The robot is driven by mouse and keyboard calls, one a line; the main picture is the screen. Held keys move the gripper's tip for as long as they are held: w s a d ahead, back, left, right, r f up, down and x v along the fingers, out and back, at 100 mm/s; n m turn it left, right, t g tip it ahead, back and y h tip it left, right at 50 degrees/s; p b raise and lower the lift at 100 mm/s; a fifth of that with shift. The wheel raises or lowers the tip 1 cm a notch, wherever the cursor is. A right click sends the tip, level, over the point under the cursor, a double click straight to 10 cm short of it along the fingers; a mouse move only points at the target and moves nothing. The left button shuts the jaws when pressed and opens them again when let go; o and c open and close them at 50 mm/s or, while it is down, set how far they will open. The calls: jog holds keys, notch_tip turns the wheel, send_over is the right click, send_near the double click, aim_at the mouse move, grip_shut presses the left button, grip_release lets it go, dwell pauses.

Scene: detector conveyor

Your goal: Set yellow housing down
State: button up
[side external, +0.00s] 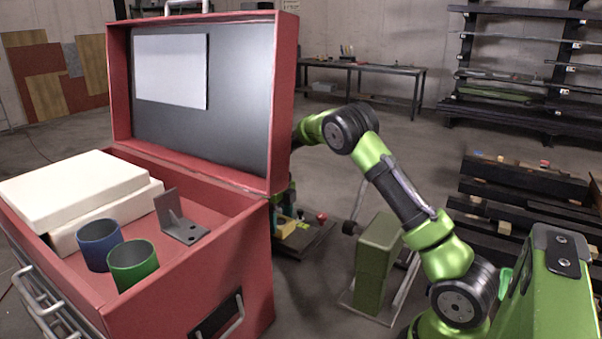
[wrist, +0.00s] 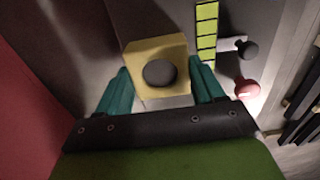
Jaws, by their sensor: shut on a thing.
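The yellow housing (wrist: 157,50) is a square block with a round dark hole in its face. In the wrist view it sits between the teal fingers of my gripper (wrist: 161,74), which is shut on it. In the side external view a yellow part (side external: 286,227) shows low behind the red tool chest, near the conveyor's dark base. My gripper is mostly hidden there by the chest. I cannot tell whether the housing touches a surface beneath it.
The red tool chest (side external: 190,308) with its raised lid blocks much of the side view. Beside the housing are a yellow-green segmented strip (wrist: 206,35), a black knob (wrist: 248,49) and a red knob (wrist: 247,88). A green box-shaped stand (side external: 376,255) is to the right.

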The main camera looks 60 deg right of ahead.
aim_at(280, 223)
jog(key=o, duration=1.3)
jog(key=shift+f, duration=0.1)
notch_tip(280, 223, up, 12)
jog(key=shift+r, duration=0.2)
